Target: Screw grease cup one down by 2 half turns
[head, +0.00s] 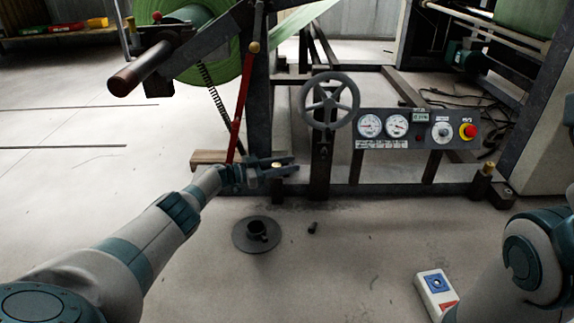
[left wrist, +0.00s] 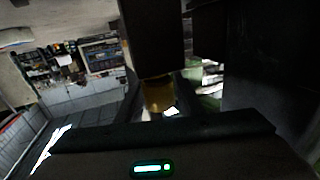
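A small brass grease cup (head: 276,165) sits low on the machine frame, left of the handwheel. My left gripper (head: 275,166) reaches it from the left, with one finger on each side of the cup. In the left wrist view the brass cup (left wrist: 158,94) stands between the two dark fingers, under a dark upright part. The fingers look apart, with a narrow gap beside the cup; contact is not clear. Which cup is number one is not marked. Another brass cup (head: 489,167) is at the frame's right end. My right gripper is outside the view.
A handwheel (head: 330,100) and gauge panel (head: 418,130) with a red emergency button stand right of the cup. A red lever (head: 241,100) rises just behind my left wrist. A black flanged disc (head: 257,235) and a white box (head: 436,294) lie on the floor.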

